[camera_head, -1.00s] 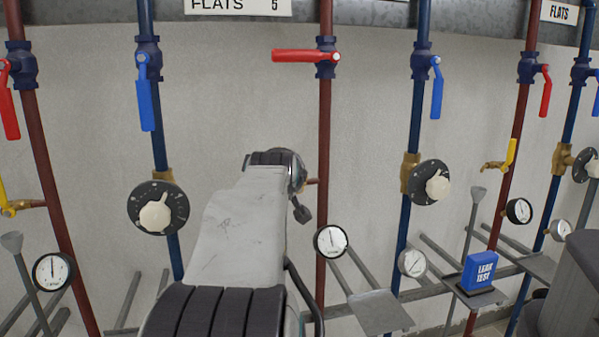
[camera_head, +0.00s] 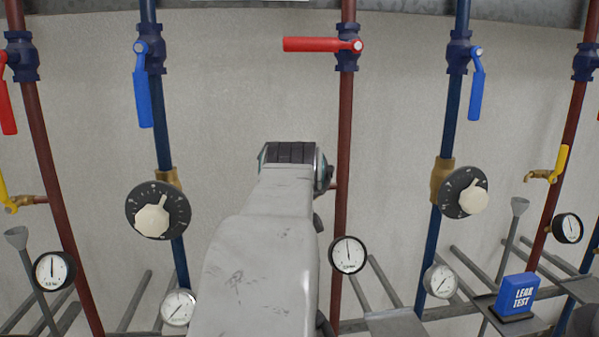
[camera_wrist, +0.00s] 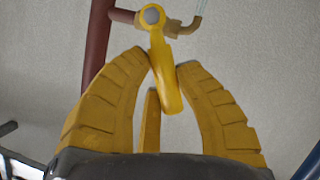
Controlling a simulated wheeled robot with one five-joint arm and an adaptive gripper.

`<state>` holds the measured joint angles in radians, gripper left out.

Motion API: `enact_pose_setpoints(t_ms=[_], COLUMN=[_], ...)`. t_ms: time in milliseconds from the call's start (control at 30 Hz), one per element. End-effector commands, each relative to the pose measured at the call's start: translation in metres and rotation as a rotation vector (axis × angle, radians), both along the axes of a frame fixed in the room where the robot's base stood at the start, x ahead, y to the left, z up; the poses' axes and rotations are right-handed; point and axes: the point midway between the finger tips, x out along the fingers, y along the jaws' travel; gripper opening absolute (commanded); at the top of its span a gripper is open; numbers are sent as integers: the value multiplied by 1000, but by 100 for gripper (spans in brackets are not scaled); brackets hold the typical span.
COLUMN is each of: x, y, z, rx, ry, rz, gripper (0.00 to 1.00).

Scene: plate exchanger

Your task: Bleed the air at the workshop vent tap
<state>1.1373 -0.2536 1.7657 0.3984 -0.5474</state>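The tap in the wrist view has a yellow lever (camera_wrist: 166,82) with a grey pivot cap and a brass spout (camera_wrist: 186,27). It joins a dark red pipe (camera_wrist: 97,45). My gripper (camera_wrist: 163,63) has yellow ribbed fingers on both sides of the lever, with their tips apparently touching it. A third finger shows behind. The lever points down in this view, tilted slightly right. A thin pale line runs up from the spout; I cannot tell what it is. In the head view my arm hides the tap on the middle red pipe (camera_head: 345,125).
A red handle (camera_head: 318,45) lies crosswise above on the middle pipe. A gauge (camera_head: 349,254) sits just right of my arm. Blue pipes with black dials (camera_head: 158,209) and (camera_head: 463,192) stand either side. A blue "LEAK TEST" box (camera_head: 518,293) rests on a lower-right shelf.

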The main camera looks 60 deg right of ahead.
Motion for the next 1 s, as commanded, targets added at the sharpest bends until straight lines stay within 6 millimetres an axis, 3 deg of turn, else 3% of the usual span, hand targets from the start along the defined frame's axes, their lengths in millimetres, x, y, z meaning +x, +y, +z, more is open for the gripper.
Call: enact_pose_setpoints(t_ms=[300,667,1000], x=[0,-3,-20], y=[0,6,44], z=[0,3,18], rx=[-1,-2,-3], ry=[0,0,-1], rz=[1,1,1], gripper=[57,57,57])
